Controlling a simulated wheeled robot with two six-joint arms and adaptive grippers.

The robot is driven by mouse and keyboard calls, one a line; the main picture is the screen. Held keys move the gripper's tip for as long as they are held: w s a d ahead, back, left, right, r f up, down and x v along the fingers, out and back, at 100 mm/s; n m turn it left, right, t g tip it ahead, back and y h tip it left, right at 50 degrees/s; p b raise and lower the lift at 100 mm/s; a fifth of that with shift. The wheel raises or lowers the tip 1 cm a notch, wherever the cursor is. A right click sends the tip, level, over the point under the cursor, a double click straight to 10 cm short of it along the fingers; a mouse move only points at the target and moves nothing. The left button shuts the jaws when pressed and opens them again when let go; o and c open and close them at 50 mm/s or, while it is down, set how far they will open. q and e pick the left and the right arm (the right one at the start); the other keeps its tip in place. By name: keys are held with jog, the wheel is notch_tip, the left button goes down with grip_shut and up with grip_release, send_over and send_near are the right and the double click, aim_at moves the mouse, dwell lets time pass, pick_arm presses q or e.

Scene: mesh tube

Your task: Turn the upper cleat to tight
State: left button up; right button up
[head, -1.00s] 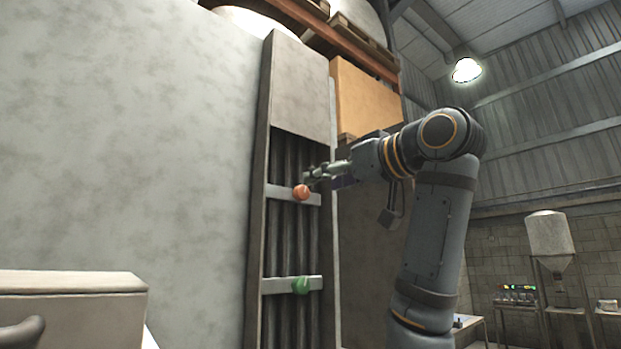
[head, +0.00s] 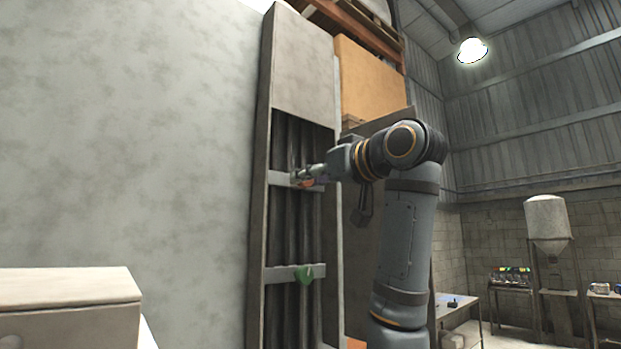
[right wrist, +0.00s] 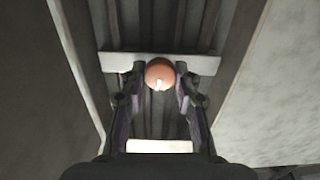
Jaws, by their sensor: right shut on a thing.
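The upper cleat is an orange-red knob (right wrist: 160,74) on a pale horizontal crossbar (right wrist: 115,62) in the right wrist view. In the head view the crossbar (head: 279,178) spans dark vertical tubes in a tall recess, and my gripper mostly covers the knob (head: 308,183). My right gripper (right wrist: 160,78) is shut on the orange knob, one finger on each side. It also shows in the head view (head: 303,179). A small white mark shows on the knob's lower face. The lower cleat is green (head: 304,273), on a second crossbar (head: 279,274) below. My left gripper is out of view.
A tall frame (head: 263,150) borders the recess, with a large grey wall (head: 130,130) to its left. A pale box (head: 70,300) stands at lower left. Tables, a hopper (head: 548,222) and small items stand at the far right.

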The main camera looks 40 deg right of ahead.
grip_shut()
pick_arm(q)
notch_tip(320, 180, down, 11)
jog(key=b, duration=1)
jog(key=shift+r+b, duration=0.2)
jog(key=shift+b, duration=0.1)
pick_arm(e)
jog(key=shift+f+m, duration=0.2)
jog(key=shift+m, duration=8.1)
jog(key=shift+f+m, duration=0.15)
jog(key=shift+m, duration=8.15)
